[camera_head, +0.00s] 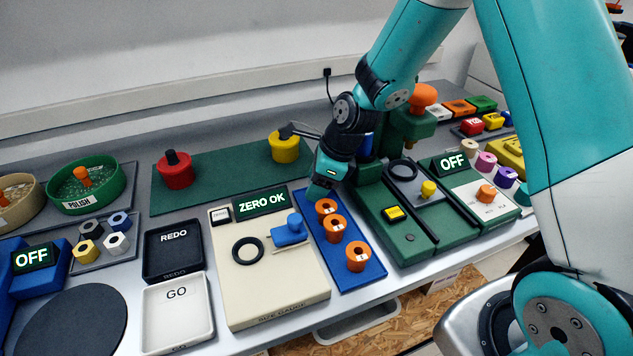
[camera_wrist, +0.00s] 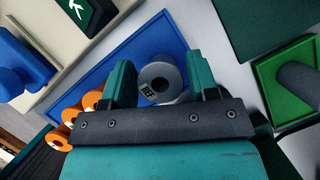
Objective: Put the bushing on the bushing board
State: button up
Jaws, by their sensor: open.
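The blue bushing board (camera_head: 350,281) lies on the bench with three orange numbered bushings (camera_head: 334,228) standing in a row on it. A grey bushing marked REF (camera_wrist: 161,82) stands at the far end of the board in the wrist view. My gripper (camera_wrist: 161,84) is open, with one finger on each side of the grey bushing, close to its walls. I cannot tell whether the fingers touch it. In the head view my gripper (camera_head: 319,190) is over the far end of the board and hides the grey bushing. The board (camera_wrist: 128,48) also shows in the wrist view.
The cream size gauge (camera_head: 240,298) with a black ring and blue slider stands left of the board. A green machine base (camera_head: 410,247) stands close on its right. A green mat (camera_head: 225,175) with red and yellow knobs lies behind. A green tray (camera_wrist: 262,78) holds a dark cylinder.

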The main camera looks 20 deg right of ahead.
jog(key=v, duration=1.2)
jog(key=s+a+r+n, duration=0.2)
jog(key=s+a+n, duration=0.1)
jog(key=s+n, duration=0.4)
jog(key=s+a+r+n+g, duration=0.1)
jog(key=s+a+r+n, duration=0.2)
jog(key=s+n, duration=0.5)
jog(key=s+a+r+n+g, duration=0.1)
jog(key=s+a+r+n, duration=0.2)
jog(key=s+n, duration=0.4)
jog(key=n, duration=0.8)
jog(key=shift+s+r, duration=0.25)
jog(key=shift+s, duration=0.1)
